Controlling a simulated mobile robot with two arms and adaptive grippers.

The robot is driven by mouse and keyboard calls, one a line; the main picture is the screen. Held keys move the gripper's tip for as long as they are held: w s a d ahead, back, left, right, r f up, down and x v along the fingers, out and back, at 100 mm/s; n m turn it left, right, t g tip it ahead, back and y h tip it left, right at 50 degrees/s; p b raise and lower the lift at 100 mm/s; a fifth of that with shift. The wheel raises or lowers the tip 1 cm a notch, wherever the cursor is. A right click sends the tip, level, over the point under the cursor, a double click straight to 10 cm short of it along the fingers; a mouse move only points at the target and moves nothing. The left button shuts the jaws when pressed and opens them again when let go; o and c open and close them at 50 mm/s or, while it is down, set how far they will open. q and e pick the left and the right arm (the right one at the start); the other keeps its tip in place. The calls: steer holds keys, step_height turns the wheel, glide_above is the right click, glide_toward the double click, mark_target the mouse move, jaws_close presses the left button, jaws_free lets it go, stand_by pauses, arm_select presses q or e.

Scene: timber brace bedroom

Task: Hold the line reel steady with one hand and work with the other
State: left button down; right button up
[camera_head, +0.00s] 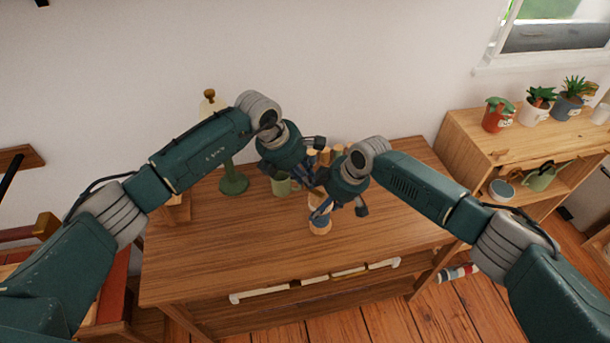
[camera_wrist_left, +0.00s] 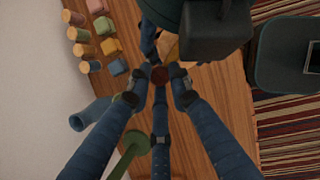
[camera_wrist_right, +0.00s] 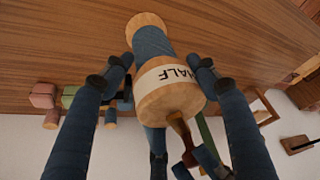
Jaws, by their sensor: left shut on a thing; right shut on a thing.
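The line reel (camera_head: 320,227) is a wooden spool wound with blue line, above or on the wooden table (camera_head: 220,255). In the right wrist view the reel (camera_wrist_right: 152,42) lies tilted, with a white band lettered "HALF" and a brown handle (camera_wrist_right: 179,130) at its near end. My right gripper (camera_head: 337,203) is shut around the reel's body, its fingers on both sides (camera_wrist_right: 160,72). My left gripper (camera_head: 312,182) is shut at the handle; its fingers (camera_wrist_left: 160,92) surround a dark red-brown knob (camera_wrist_left: 160,74). Its grip is partly hidden in the head view.
Several coloured blocks and small spools (camera_wrist_left: 103,46) are at the table's back. A shelf with potted plants (camera_head: 530,130) is at right. The table's front left is clear.

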arm_select(q)
steer(key=shift+s+d+r+n+t+y, duration=0.1)
steer(key=shift+s+n+t+y, duration=0.35)
steer(key=shift+n, duration=1)
steer(key=shift+s+a+f+n+t+y, duration=0.1)
steer(key=shift+s+n+t+y, duration=0.15)
steer(key=shift+s+n, duration=0.85)
steer(key=shift+s+d+r+n+t+y, duration=0.15)
steer(key=shift+n+t+y, duration=0.2)
steer(key=shift+n, duration=1.5)
steer(key=c, duration=1.6)
jaws_free()
steer(key=shift+s, duration=0.1)
